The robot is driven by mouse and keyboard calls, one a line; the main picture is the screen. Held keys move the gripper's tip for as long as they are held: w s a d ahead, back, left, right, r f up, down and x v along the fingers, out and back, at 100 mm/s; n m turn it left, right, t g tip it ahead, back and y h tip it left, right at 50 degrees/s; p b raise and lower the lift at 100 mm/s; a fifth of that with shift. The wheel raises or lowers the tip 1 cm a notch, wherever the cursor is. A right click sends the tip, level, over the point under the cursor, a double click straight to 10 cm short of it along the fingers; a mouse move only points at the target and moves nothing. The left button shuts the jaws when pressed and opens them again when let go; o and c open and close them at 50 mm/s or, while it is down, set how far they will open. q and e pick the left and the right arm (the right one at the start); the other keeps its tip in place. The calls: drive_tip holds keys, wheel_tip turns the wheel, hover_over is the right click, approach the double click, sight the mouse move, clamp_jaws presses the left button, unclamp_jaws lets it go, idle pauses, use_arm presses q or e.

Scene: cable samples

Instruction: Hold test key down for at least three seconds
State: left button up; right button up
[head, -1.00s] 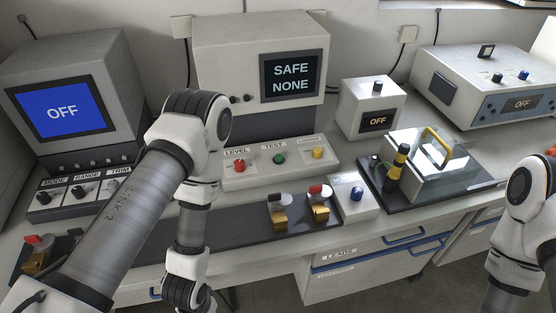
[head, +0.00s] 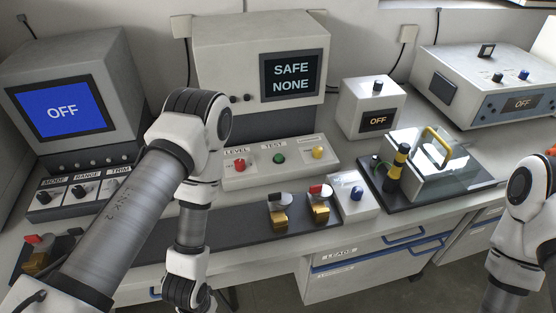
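The test key appears as a green button (head: 279,158) under the label TEST on the sloped panel (head: 248,180). A red knob (head: 239,165) marked LEVEL is to its left and a yellow button (head: 317,153) to its right. Nothing touches the green button. The tester screen (head: 291,75) above reads SAFE NONE. My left arm comes in from the left and bends down in front of the bench; its gripper is below the picture's edge. My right arm shows at the right edge; its gripper is also out of view.
Brass clamps (head: 278,213) with red and black levers stand on a dark strip before the panel. A small box with a blue button (head: 357,193) is beside them. A clear-lidded case with a yellow handle (head: 437,147) stands right. A monitor (head: 62,110) at left reads OFF.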

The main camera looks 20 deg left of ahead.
idle(0.3)
use_arm(q)
clamp_jaws()
idle(1.2)
